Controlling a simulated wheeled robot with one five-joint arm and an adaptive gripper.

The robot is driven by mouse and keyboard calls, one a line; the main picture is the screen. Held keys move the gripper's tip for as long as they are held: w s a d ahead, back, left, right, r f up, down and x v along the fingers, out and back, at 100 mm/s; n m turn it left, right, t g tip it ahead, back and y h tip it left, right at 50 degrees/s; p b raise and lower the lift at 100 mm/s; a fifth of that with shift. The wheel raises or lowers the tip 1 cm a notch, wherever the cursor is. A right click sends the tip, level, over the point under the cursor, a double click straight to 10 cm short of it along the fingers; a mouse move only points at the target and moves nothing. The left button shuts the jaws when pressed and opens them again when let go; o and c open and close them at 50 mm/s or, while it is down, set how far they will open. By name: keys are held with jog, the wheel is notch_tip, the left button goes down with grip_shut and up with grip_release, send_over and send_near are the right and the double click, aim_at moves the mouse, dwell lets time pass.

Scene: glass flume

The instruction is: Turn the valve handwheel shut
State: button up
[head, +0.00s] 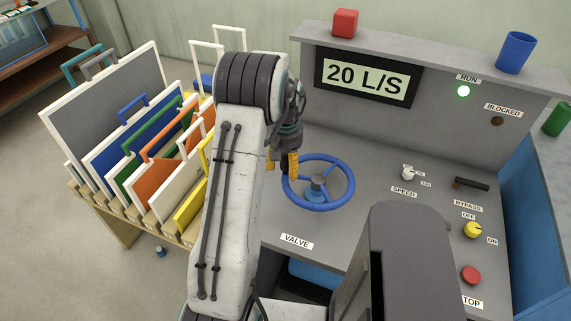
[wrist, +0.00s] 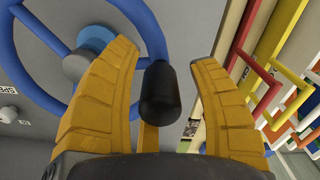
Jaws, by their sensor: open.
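The blue valve handwheel (head: 338,162) lies on the grey console above the VALVE label (head: 297,241). A black grip knob (wrist: 160,92) stands at the wheel's rim. My gripper (head: 281,161) is at the left side of the wheel in the head view. Its yellow fingers are open (wrist: 166,58), one on each side of the knob in the wrist view, with a visible gap on both sides. My arm hides part of the console's left side.
A rack of coloured panels (head: 155,140) stands left of my arm. A red block (head: 344,23) and blue cup (head: 515,52) are on the shelf. A red stop button (head: 471,275) is at right.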

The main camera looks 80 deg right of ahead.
jog(key=shift+o, duration=0.3)
jog(key=shift+f, duration=0.15)
grip_shut()
dwell(0.3)
